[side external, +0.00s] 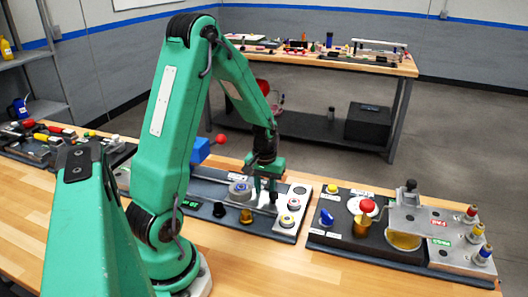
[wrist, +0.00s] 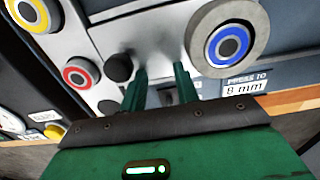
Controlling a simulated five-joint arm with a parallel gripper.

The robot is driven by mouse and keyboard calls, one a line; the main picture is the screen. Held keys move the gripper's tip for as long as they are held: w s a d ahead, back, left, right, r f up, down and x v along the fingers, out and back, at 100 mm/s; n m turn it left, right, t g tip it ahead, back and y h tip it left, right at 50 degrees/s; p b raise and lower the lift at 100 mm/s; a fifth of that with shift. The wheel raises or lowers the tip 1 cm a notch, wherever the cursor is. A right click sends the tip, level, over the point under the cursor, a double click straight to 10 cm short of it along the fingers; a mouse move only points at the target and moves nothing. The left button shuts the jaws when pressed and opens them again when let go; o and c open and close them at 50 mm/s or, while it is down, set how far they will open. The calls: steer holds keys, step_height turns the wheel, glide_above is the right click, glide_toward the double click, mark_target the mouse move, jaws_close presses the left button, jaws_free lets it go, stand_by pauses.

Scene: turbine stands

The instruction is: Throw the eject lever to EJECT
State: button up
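My gripper (side external: 265,192) hangs fingers-down over the right part of the dark stand with a grey plate. Its two green fingers show in the wrist view (wrist: 160,88) with a gap between them. A small dark piece (wrist: 166,97) shows in that gap, low on the grey plate; I cannot tell if it is the eject lever. A black round knob (wrist: 118,66) stands just left of the left finger. No EJECT marking is readable in either view, and the fingers hide part of the plate.
A blue-ringed part (wrist: 228,45) sits close right of the fingers, above a "PRESS TO 8 mm" label (wrist: 246,83). Red-ringed (wrist: 80,73) and yellow-ringed (wrist: 34,13) parts are at left. A second stand (side external: 350,258) is at right. A red-ball handle (side external: 221,138) rises behind.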

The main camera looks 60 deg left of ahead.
steer(key=shift+s+d+f, duration=0.2)
steer(key=shift+s+d, duration=0.1)
steer(key=shift+s, duration=0.1)
steer(key=shift+w+a+r, duration=0.1)
steer(key=shift+r, duration=1.65)
steer(key=shift+w+a+r, duration=0.1)
steer(key=shift+r, duration=1.6)
steer(key=shift+d+r, duration=0.1)
steer(key=shift+r, duration=0.05)
steer(key=s+d+r+m+t, duration=0.2)
steer(key=s+d+r+m, duration=0.2)
steer(key=d+r, duration=0.3)
steer(key=s+d+r+m+t, duration=0.3)
steer(key=s+d+r+m, duration=0.2)
steer(key=d+r, duration=0.3)
steer(key=shift+d, duration=1.5)
steer(key=shift+s+r, duration=0.1)
